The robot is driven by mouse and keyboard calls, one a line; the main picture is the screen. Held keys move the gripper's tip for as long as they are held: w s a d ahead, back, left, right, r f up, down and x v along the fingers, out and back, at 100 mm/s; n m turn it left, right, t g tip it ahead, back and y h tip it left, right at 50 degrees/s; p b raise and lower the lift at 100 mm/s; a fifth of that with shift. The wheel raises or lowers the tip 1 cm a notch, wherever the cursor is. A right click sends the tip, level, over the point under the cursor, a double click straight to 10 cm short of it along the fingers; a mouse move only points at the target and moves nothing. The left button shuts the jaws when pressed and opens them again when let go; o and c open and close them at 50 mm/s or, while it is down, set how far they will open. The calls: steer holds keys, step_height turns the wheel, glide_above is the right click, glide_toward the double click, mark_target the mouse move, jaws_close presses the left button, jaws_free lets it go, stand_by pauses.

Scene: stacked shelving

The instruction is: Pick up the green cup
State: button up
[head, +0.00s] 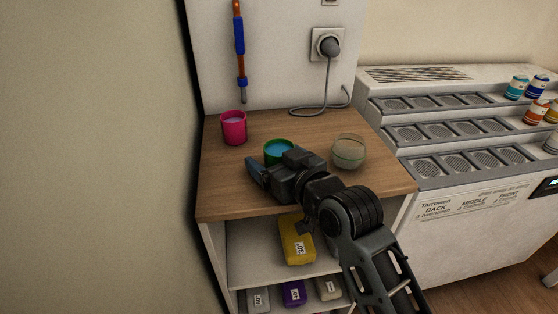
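The green cup (276,147) stands on the wooden top of a small shelf unit, with a blue inside showing. My gripper (262,172) is over the front of the cup and hides its lower part. One dark finger (255,170) shows to the left of the cup. The other finger is hidden behind the gripper body, so I cannot tell how wide the gripper is or whether it touches the cup.
A pink cup (233,127) stands at the back left of the wooden top (222,190). A clear glass bowl (349,151) is close on the right. A cable (322,107) lies at the back. A stepped white rack (455,125) with small jars adjoins on the right.

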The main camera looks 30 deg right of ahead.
steer(key=shift+c, duration=0.5)
steer(key=c, duration=1)
steer(key=shift+r, duration=0.15)
steer(key=shift+r+p, duration=0.45)
steer(key=shift+r, duration=4.3)
